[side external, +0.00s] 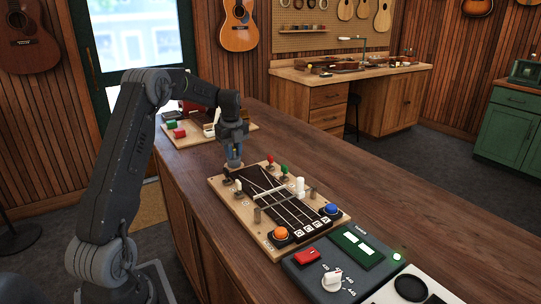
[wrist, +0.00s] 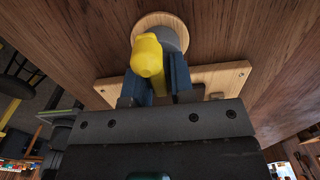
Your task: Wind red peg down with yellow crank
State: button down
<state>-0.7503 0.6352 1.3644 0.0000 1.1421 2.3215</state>
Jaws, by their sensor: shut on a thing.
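The yellow crank (wrist: 148,57) shows between the two blue-grey fingers of my gripper (wrist: 155,85) in the wrist view. My gripper is shut on it. In the side view my gripper (side external: 233,160) points down at the far left corner of the wooden string board (side external: 268,243); the crank cannot be made out there. The red peg (side external: 270,159) stands upright at the board's far edge, to the right of my gripper and apart from it. A green peg (side external: 284,169) stands beside it. White pegs (side external: 239,186) stand on the board too.
The board has strings, an orange button (side external: 281,233) and a blue button (side external: 331,209). A grey console (side external: 340,265) with a red switch and white knob is at the near right. A tray (side external: 187,140) with coloured blocks lies behind my gripper. The counter right of the board is clear.

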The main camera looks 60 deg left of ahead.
dwell(0.3)
jog(key=shift+r, duration=4.55)
send_near(270, 155)
jog(key=shift+d+f, duration=0.1)
jog(key=shift+f, duration=2.05)
jog(key=shift+f, duration=1.2)
jog(key=shift+m, duration=1.6)
